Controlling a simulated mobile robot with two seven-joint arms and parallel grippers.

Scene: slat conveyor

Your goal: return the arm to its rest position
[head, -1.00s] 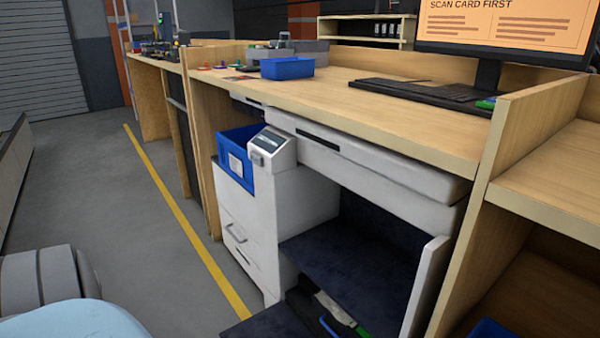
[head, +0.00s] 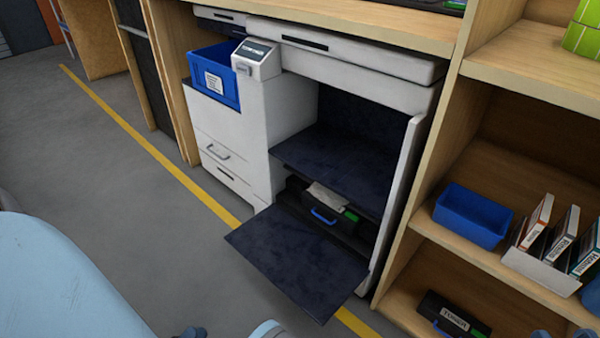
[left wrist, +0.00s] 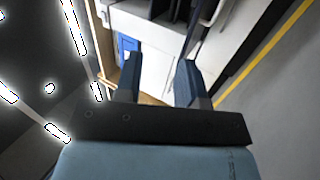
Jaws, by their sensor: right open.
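My left gripper (left wrist: 160,78) shows in the left wrist view with its two dark blue fingers apart and nothing between them. I see nothing held in either gripper.
A white cabinet (head: 230,135) stands ahead with a dark flap (head: 295,262) lowered outward and a black case (head: 318,215) inside. A blue bin (head: 214,78) sits on its left. Wooden shelves (head: 470,255) at right hold a blue tray (head: 473,216). Floor at left is clear.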

